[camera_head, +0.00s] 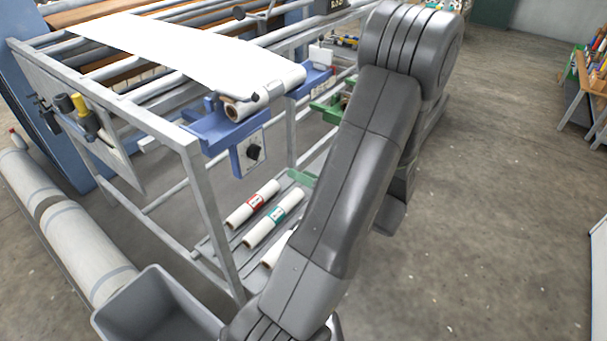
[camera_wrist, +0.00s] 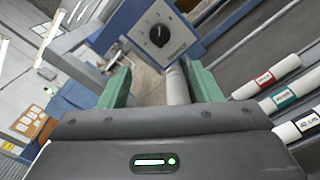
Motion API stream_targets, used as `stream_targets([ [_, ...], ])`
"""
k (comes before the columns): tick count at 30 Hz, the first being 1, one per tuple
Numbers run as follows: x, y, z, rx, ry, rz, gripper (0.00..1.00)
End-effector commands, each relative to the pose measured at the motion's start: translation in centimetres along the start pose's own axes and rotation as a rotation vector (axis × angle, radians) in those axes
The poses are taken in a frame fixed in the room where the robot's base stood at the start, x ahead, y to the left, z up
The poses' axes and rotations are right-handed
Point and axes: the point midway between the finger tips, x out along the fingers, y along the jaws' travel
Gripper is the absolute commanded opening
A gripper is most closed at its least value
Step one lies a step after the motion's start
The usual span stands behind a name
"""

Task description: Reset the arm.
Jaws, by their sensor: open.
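My arm (camera_head: 355,175) is bent high in front of the press frame and hides most of my gripper in the head view. My gripper (camera_wrist: 160,88) is open, its two green fingers wide apart with nothing held between them. Past the fingers, a blue bracket with a black dial (camera_wrist: 159,36) shows in the wrist view; the dial also shows in the head view (camera_head: 254,152). The green fingertips show in the head view left of my arm, near the blue brackets and above the lower rack.
A white sheet roll (camera_head: 270,92) rests at a blue bracket (camera_head: 215,130). Labelled rolls, red (camera_head: 253,204) and green (camera_head: 273,218), lie on the lower rack; a third is partly hidden. A grey bin (camera_head: 150,308) stands front left.

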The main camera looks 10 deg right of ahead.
Motion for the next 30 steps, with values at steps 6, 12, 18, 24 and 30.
stream_targets([
  [6, 1.1, 0.1, 0.0, 0.000, 0.001, 0.002, 0.58],
  [12, 3.9, 0.2, 0.1, 0.001, 0.002, 0.004, 0.58],
  [18, 7.3, 0.2, 0.1, 0.000, 0.004, 0.004, 0.58],
  [24, 10.5, 0.2, 0.1, 0.001, 0.003, 0.003, 0.58],
  [30, 12.9, 0.1, 0.1, 0.000, 0.002, 0.002, 0.58],
])
